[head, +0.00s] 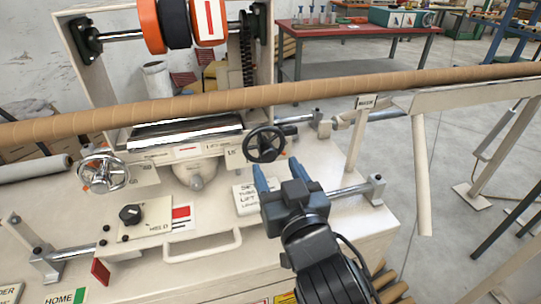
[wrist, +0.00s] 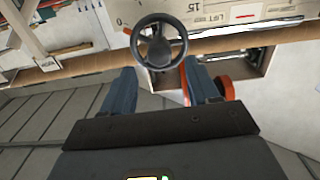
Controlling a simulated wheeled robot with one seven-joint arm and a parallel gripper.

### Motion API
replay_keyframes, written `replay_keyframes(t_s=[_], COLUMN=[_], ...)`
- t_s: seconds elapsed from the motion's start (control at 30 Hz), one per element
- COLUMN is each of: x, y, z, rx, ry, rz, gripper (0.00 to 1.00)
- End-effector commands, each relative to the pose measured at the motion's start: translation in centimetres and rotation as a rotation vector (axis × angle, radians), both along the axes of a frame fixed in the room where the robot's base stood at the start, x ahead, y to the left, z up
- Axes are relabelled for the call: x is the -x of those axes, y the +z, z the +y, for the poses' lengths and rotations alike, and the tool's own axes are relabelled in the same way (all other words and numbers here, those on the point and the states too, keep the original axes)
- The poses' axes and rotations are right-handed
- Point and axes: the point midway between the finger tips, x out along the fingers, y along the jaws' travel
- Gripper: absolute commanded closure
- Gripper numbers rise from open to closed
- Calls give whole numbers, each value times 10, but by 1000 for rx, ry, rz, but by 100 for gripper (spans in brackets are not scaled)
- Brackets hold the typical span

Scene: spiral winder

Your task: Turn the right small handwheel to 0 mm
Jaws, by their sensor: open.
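A black three-spoked handwheel (head: 265,145) stands at the right on the front of the machine, below the long brown tube. A silver handwheel (head: 103,172) is at the left. My gripper (head: 279,172) is open and empty, its two blue fingers pointing at the black handwheel from the near side. In the wrist view the black handwheel (wrist: 158,42) lies ahead of my gripper (wrist: 161,72), in line with the gap between the fingers. The fingers appear apart from its rim. A scale plate (head: 236,157) beside the black wheel is partly visible; its reading is too small to tell.
The brown tube (head: 190,106) crosses above the handwheels. A white sign block (head: 245,198) stands left of my gripper. A black knob (head: 130,214) and a pale handle (head: 203,248) are on the bench. A metal rod (head: 350,190) runs to the right of my gripper.

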Motion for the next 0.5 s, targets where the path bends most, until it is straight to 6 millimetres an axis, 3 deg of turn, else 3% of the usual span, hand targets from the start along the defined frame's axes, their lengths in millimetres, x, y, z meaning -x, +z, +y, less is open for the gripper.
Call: replay_keyframes(t_s=[0.2,0.5], x=[-32,-46], y=[2,0], z=[6,9], rx=[2,2], ry=[0,0], rz=[0,1], gripper=[40,40])
